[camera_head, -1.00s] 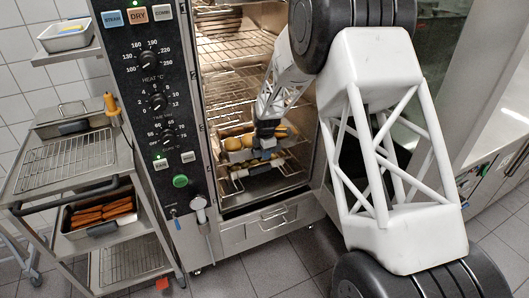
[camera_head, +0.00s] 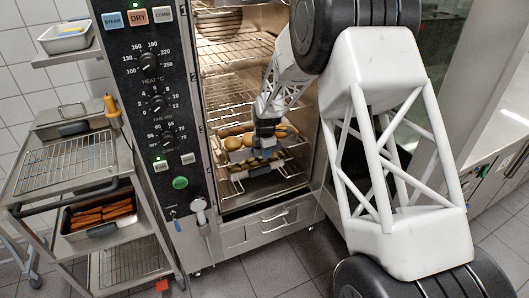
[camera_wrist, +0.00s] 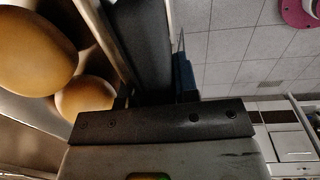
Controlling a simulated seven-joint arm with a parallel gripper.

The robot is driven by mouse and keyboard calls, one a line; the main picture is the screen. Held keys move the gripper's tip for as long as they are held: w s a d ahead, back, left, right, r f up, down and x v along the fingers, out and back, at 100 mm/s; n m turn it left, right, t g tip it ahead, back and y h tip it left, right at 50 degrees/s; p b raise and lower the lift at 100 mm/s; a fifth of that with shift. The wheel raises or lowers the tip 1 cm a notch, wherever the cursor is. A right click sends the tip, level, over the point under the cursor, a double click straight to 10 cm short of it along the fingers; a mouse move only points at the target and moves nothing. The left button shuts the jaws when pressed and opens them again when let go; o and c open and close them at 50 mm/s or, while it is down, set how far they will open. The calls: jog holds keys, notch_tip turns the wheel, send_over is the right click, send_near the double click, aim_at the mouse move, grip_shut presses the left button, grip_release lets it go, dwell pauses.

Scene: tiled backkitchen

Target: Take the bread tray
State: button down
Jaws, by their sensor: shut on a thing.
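The bread tray (camera_head: 243,163) is inside the open oven, at a lower rack level, with round golden rolls and longer loaves in it. My gripper (camera_head: 265,142) reaches in from the upper right and is at the tray's front edge, shut on its dark handle. In the wrist view my gripper (camera_wrist: 155,90) has the dark handle (camera_wrist: 146,40) between its fingers. The tray's rim (camera_wrist: 106,42) runs beside it, with two rolls (camera_wrist: 35,50) to the left. The far part of the tray is partly hidden by my arm.
Wire racks (camera_head: 235,50) fill the oven above. The control panel (camera_head: 150,100) stands left of the opening. A trolley (camera_head: 75,160) further left holds a bare wire rack and a pan of browned sausage-like food (camera_head: 100,212). The floor in front is clear.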

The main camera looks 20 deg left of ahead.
jog(key=shift+s+d, duration=0.1)
jog(key=s+d, duration=1.5)
dwell(1.6)
